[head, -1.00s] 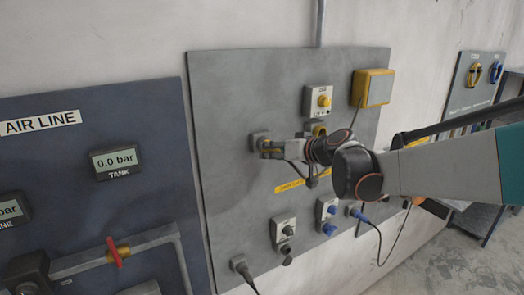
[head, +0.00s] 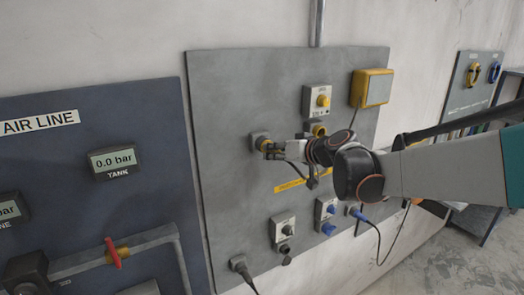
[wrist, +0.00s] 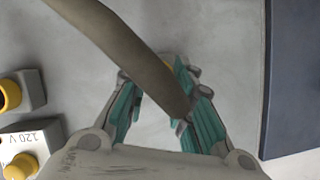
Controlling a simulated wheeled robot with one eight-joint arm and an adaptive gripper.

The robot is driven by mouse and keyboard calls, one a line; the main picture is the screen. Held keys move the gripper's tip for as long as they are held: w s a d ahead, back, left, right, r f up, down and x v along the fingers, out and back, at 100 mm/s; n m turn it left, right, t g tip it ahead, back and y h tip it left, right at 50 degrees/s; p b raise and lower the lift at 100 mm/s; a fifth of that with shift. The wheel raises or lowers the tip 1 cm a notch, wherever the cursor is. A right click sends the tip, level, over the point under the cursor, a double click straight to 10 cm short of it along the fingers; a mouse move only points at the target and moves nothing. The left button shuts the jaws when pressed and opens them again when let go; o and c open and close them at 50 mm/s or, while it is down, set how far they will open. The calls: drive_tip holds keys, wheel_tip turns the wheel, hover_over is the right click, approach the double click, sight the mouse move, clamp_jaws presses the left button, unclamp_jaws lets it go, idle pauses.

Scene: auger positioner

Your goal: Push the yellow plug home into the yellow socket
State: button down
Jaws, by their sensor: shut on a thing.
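My gripper (head: 275,151) is in front of the grey wall panel (head: 225,125), at a small grey holder (head: 254,137) on its left half. The yellow plug (head: 264,143) shows as a yellow ring between the holder and my fingertips. In the wrist view my gripper (wrist: 160,85) is shut on the plug, and a yellow bit of it (wrist: 168,62) shows behind its thick cable. The cable hides most of it. I cannot tell whether it is clear of the holder. The yellow socket (head: 319,129) is to the right, under a box with a yellow knob (head: 323,100).
A yellow-rimmed box (head: 372,88) is at upper right. A black plug (head: 239,264) with a cable is at lower left. The dark air-line panel (head: 85,200) borders the left side.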

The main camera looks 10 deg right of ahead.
drive_tip(key=shift+s+d, duration=0.25)
drive_tip(key=shift+s, duration=0.6)
drive_tip(key=shift+s+d, duration=0.2)
drive_tip(key=shift+s, duration=0.6)
drive_tip(key=shift+s+d, duration=0.15)
drive_tip(key=shift+s, duration=0.45)
